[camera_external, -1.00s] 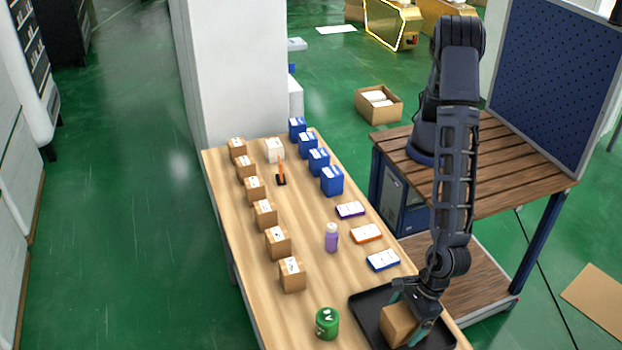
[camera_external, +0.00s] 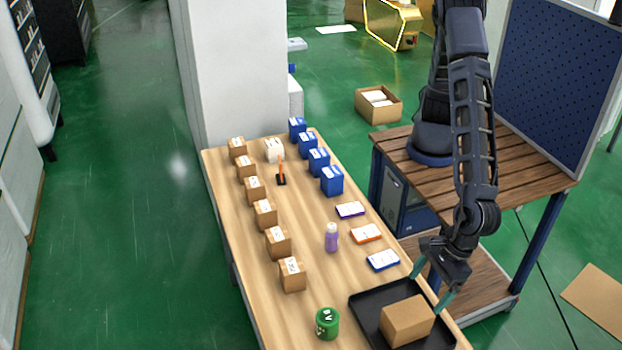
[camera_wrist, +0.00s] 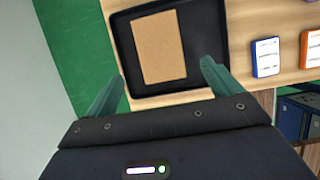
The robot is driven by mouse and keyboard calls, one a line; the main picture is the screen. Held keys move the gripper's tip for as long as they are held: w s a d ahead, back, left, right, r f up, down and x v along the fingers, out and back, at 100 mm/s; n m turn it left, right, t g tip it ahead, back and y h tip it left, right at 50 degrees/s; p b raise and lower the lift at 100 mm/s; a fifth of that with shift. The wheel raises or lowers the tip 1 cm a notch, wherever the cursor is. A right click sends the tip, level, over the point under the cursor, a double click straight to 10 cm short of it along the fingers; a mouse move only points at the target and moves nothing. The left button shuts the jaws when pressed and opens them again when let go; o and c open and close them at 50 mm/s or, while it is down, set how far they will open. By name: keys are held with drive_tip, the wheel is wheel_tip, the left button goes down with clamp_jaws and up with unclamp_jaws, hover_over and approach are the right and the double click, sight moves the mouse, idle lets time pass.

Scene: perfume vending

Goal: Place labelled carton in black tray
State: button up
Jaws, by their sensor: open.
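A plain brown carton (camera_external: 406,320) lies inside the black tray (camera_external: 366,304) at the table's near right end. No label shows on the faces I can see. In the wrist view the carton (camera_wrist: 158,46) rests on the floor of the tray (camera_wrist: 203,72), apart from its walls on the right. My gripper (camera_external: 432,286) is open and empty, above the tray's right edge and apart from the carton. In the wrist view its two green fingers (camera_wrist: 160,88) are spread wide, with nothing between them.
Several labelled brown cartons (camera_external: 278,243) line the table's left side. Blue boxes (camera_external: 332,181) stand at the back right. Flat boxes (camera_external: 383,260), a purple bottle (camera_external: 331,237) and a green can (camera_external: 327,323) stand near the tray. A slatted wooden bench (camera_external: 520,180) is at right.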

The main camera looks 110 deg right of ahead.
drive_tip(key=w+d+r+m, duration=0.35)
drive_tip(key=d+r, duration=0.35)
drive_tip(key=d, duration=0.3)
drive_tip(key=w+d+r+m, duration=0.2)
drive_tip(key=d+r+m, duration=0.4)
drive_tip(key=d, duration=0.4)
drive_tip(key=s+d+r+m+h, duration=0.1)
drive_tip(key=d+r+m, duration=0.3)
drive_tip(key=d, duration=0.5)
drive_tip(key=s+d+r+m, duration=0.1)
drive_tip(key=d+r+m, duration=0.35)
drive_tip(key=d, duration=0.35)
drive_tip(key=s+d+r+m, duration=0.2)
drive_tip(key=s+d+m, duration=0.25)
drive_tip(key=d, duration=0.35)
drive_tip(key=s+d+r+m, duration=0.35)
drive_tip(key=s+d, duration=0.25)
drive_tip(key=d, duration=0.2)
drive_tip(key=s+d+f+m+y, duration=0.1)
drive_tip(key=s+d+m, duration=0.7)
drive_tip(key=s+m, duration=0.2)
drive_tip(key=shift+s+f, duration=0.35)
drive_tip(key=shift+s, duration=0.75)
